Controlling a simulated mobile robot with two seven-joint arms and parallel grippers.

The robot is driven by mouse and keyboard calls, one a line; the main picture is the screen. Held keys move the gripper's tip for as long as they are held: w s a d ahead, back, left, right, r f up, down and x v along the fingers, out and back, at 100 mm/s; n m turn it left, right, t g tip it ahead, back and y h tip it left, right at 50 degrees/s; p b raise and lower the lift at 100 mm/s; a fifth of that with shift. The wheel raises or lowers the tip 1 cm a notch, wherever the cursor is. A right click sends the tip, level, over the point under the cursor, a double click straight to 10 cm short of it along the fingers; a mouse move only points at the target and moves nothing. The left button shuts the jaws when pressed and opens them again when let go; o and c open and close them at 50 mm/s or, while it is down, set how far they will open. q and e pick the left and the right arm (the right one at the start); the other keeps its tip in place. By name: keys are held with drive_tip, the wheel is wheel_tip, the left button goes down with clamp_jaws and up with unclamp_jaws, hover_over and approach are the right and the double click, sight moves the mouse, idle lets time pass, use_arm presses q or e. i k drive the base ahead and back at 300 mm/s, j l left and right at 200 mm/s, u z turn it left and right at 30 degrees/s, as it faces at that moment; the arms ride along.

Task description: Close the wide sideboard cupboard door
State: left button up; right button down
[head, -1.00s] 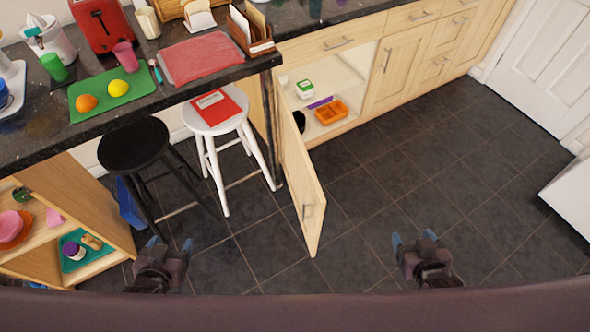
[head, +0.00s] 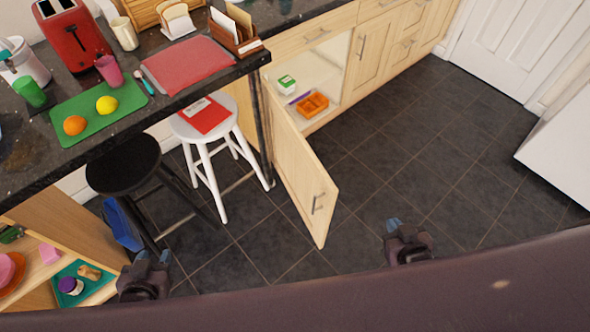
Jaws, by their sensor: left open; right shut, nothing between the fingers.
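The sideboard cupboard door (head: 300,170) is pale wood with a bar handle (head: 318,203) near its free edge. It stands wide open, swung out from the cupboard (head: 325,75) into the room. Inside the cupboard are an orange tray (head: 312,104) and a green and white box (head: 287,82). My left gripper (head: 153,261) is open and empty over the floor at lower left, well left of the door. My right gripper (head: 394,229) is shut and empty over the floor, to the right of the door and apart from it.
A white stool (head: 205,152) with a red book stands left of the door, and a black stool (head: 125,165) further left, under the dark worktop (head: 165,100). An open shelf (head: 75,240) is at lower left. The tiled floor (head: 440,165) right of the door is clear.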

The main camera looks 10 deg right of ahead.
sight(312, 190)
drive_tip(key=j+z, duration=0.15)
drive_tip(key=j, duration=0.65)
drive_tip(key=k+j+z, duration=0.1)
drive_tip(key=j, duration=0.7)
